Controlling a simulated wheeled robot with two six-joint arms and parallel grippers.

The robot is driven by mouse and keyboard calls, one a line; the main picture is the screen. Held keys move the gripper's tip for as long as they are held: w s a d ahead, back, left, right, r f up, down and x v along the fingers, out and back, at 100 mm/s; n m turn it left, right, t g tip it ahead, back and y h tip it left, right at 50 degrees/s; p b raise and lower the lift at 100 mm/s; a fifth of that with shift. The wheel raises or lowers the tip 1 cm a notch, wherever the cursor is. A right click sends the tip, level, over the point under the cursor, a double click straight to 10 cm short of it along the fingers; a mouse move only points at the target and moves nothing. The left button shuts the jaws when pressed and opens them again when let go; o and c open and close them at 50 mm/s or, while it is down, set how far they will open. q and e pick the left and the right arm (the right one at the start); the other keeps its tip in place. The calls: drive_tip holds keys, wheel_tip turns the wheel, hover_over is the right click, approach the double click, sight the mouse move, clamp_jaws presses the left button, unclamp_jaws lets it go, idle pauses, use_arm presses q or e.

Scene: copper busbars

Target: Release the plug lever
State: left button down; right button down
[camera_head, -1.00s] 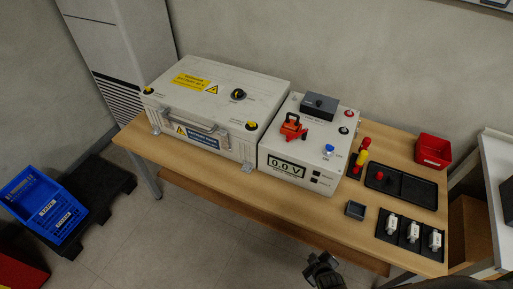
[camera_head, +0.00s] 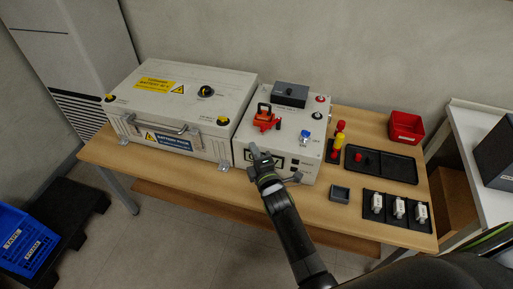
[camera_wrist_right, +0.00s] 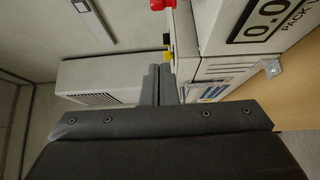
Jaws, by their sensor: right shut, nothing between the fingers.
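The orange-red plug (camera_head: 265,122) with its black lever handle (camera_head: 264,107) sits on top of the white meter box (camera_head: 312,124). The handle stands up as a loop at the plug's back left. My right gripper (camera_head: 253,149) is in front of the plug, near the box's front face, partly covering the voltage display (camera_head: 277,162). It is shut and empty, apart from the plug. In the right wrist view its fingers (camera_wrist_right: 160,85) are together, and a piece of red (camera_wrist_right: 157,4) shows at the top edge. My left gripper is in neither view.
A large white battery case (camera_head: 180,92) with a front handle stands left of the meter box. Yellow and red caps (camera_head: 339,140), a red bin (camera_head: 406,127), a small grey tray (camera_head: 340,195) and black trays with white parts (camera_head: 398,207) lie to the right.

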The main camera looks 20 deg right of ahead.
drive_tip(key=w+b, duration=0.6)
drive_tip(key=w, duration=0.3)
drive_tip(key=d+p, duration=0.1)
drive_tip(key=s+d+p, duration=0.1)
drive_tip(key=d, duration=0.1)
drive_tip(key=shift+s+d+f, duration=0.15)
drive_tip(key=shift+d, duration=0.1)
drive_tip(key=shift+p, duration=0.3)
